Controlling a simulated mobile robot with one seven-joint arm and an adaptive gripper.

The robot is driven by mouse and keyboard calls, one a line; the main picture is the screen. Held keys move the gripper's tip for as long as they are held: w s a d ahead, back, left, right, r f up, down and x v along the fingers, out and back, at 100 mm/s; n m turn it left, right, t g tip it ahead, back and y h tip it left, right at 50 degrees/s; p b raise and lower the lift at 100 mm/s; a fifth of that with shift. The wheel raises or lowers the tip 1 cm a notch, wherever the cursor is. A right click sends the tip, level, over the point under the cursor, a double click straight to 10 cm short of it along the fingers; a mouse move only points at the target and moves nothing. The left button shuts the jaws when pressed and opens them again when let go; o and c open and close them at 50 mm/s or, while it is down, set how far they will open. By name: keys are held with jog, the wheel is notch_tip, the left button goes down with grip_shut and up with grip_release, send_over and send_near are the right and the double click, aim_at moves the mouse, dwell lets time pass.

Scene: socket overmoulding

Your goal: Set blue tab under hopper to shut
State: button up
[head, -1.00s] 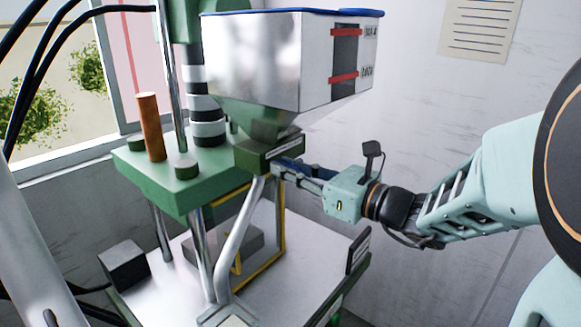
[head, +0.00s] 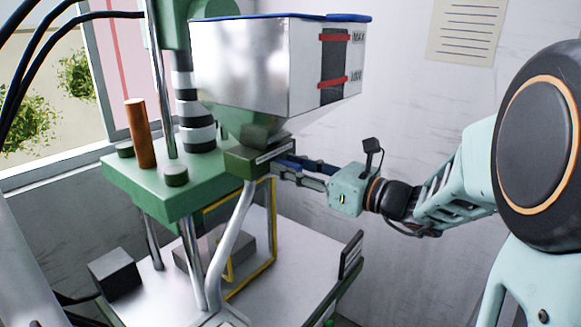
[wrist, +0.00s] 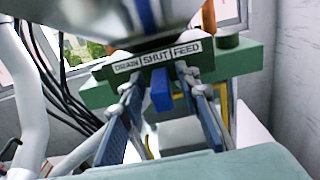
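The blue tab (wrist: 161,91) hangs under the green block (wrist: 100,93) below the hopper (head: 270,62). In the wrist view the block's label strip reads DRAIN, SHUT (wrist: 155,57) and FEED, left to right. The tab appears below the SHUT label. My gripper (wrist: 160,92) is open, with one blue-padded finger on each side of the tab and visible gaps between. In the head view my gripper (head: 276,172) reaches in from the right, just below the block; the tab cannot be made out there.
The green platen (head: 165,190) with an orange post (head: 140,135) stands left of the block. Metal columns and a yellow frame (head: 272,235) stand below, over the pale machine table (head: 300,265). There is free room right of the hopper, along the wall.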

jog(key=v, duration=1.2)
jog(key=shift+s, duration=0.1)
